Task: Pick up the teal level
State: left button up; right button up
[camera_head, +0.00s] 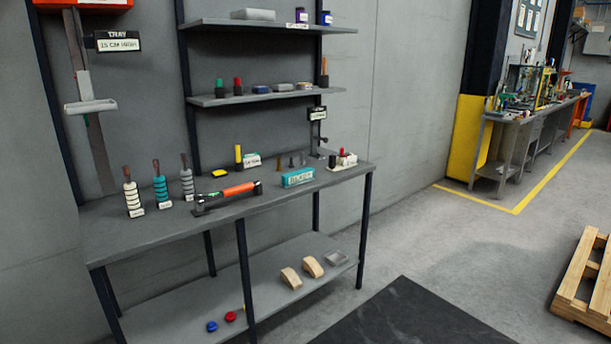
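The teal level appears to be the small teal block (298,177) with a pale lettered face. A teal ringed, upright item (160,190) stands further left on the same bench, between a white ringed one (132,195) and a grey ringed one (187,180). Neither of my grippers is in view, and nothing touches the teal block.
An orange-and-black bar tool (235,190) lies left of the teal block. A white block with red and black pegs (343,160) sits to its right. Shelves (260,96) hang above the bench's back. A dark mat (405,318) lies on open floor; a wooden pallet (588,275) lies right.

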aim_at(291, 178)
jog(key=i+z, duration=0.15)
jog(key=i, duration=0.3)
jog(key=i+j+z, duration=0.15)
jog(key=i, duration=0.3)
jog(key=i+j+z, duration=0.15)
jog(key=i, duration=0.3)
